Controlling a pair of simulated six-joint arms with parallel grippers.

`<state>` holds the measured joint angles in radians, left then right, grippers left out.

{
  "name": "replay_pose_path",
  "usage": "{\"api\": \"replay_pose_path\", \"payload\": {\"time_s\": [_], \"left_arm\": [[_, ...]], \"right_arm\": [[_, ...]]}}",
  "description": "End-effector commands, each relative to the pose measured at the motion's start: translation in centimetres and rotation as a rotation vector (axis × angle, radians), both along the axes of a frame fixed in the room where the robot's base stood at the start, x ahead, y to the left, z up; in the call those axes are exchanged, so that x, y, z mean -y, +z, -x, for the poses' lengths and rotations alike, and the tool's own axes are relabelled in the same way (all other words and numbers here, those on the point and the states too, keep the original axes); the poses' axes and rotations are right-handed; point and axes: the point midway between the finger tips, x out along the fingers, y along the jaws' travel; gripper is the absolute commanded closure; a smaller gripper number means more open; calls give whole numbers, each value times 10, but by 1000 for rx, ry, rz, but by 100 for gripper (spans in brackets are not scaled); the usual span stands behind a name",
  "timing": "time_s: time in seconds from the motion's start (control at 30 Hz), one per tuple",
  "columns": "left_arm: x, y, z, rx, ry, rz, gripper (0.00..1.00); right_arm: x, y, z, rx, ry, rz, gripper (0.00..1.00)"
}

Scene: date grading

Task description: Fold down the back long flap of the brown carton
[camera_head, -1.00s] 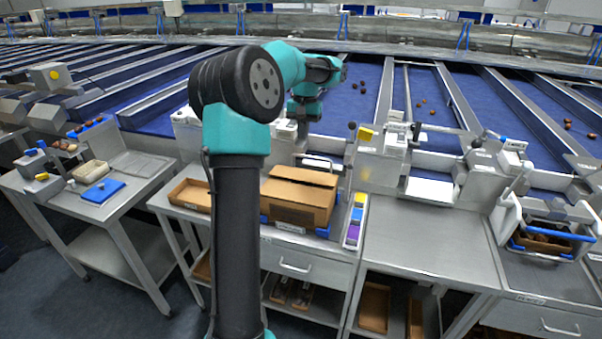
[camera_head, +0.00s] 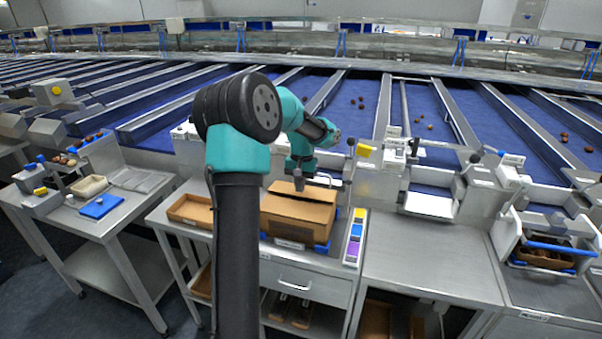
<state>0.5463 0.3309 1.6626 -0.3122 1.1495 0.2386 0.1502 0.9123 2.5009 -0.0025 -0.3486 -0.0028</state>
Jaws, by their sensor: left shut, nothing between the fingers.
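The brown carton (camera_head: 292,230) sits on the steel bench in the middle of the view, partly behind my left arm. Its back long flap (camera_head: 318,194) shows along the rear edge and stands raised at a slant. The near part of the top looks covered by cardboard. My left gripper (camera_head: 299,186) points down, shut and empty, over the rear of the carton by the back flap. I cannot tell whether it touches the flap. My right gripper is not in view.
A shallow brown tray (camera_head: 190,210) lies left of the carton. A strip of coloured blocks (camera_head: 355,237) lies on its right. The right-hand bench top (camera_head: 425,258) is clear. Blue sorting lanes with a few dates run behind.

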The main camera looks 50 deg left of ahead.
Motion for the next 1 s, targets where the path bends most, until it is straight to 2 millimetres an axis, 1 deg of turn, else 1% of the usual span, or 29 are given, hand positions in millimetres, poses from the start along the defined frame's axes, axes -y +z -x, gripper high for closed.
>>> {"api": "replay_pose_path", "payload": {"time_s": [0.1, 0.2, 0.5, 0.67, 1.0], "left_arm": [[1, -11, 1, 0, 0, 0, 100], [2, -14, 2, -1, 0, 1, 100], [2, -15, 2, 0, 0, 0, 100], [4, -23, 5, 1, 0, 1, 100], [4, -21, 4, 1, 0, -1, 100]], "right_arm": [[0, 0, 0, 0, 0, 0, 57], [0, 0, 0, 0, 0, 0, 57], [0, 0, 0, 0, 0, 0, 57], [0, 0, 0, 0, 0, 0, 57], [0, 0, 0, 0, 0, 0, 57]]}}
